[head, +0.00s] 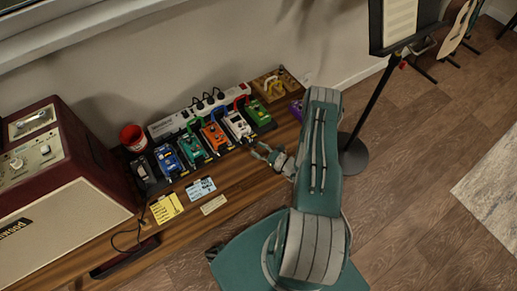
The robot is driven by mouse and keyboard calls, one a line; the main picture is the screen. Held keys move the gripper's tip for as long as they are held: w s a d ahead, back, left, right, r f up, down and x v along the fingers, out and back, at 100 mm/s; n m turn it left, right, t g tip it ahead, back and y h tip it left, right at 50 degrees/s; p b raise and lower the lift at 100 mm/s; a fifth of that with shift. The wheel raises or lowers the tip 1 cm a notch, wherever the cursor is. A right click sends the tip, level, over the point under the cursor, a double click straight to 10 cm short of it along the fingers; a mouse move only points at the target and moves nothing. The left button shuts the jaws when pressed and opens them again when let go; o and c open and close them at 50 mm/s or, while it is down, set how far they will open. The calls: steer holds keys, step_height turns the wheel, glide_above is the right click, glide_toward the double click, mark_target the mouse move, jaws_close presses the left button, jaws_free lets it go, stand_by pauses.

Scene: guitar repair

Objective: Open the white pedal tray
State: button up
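The white pedal (237,125) stands in the row of pedals on the wooden bench, between the orange pedal (214,134) and the green pedal (257,112). Its tray is too small to make out, so I cannot tell whether it is open or shut. My gripper (258,151) is just in front of the white pedal, a little to its right, and points left. Its fingers look spread, with nothing between them. It looks apart from the pedals.
A blue pedal (168,161), a teal pedal (193,150) and a dark pedal (143,171) continue the row leftward. A power strip (190,115) lies behind. A red cup (133,138) and amplifier (60,170) stand left. Yellow (166,208) and blue (201,188) cards lie in front.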

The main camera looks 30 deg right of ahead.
steer(key=v, duration=1.2)
steer(key=shift+d, duration=0.1)
stand_by(0.4)
steer(key=w+a+r+n+g+y, duration=0.1)
steer(key=w+a+r+n+g, duration=0.1)
steer(key=a+r+n+g, duration=0.5)
steer(key=w+r+n+g+y, duration=0.25)
steer(key=r+n, duration=0.25)
steer(key=r, duration=0.7)
steer(key=w+a+r+n+g+y, duration=0.1)
steer(key=w+a+r+n+g, duration=0.1)
steer(key=a+r+n+g, duration=0.5)
steer(key=s+a+r+n+t+h, duration=0.2)
steer(key=s+r+n+h, duration=0.4)
steer(key=r, duration=0.6)
steer(key=s+a+r+n+t+h, duration=0.3)
steer(key=s+r+n+h, duration=0.3)
steer(key=r, duration=0.6)
steer(key=shift+s+a+r+t, duration=0.2)
steer(key=shift+s+a+t, duration=0.15)
steer(key=shift+s+a, duration=0.65)
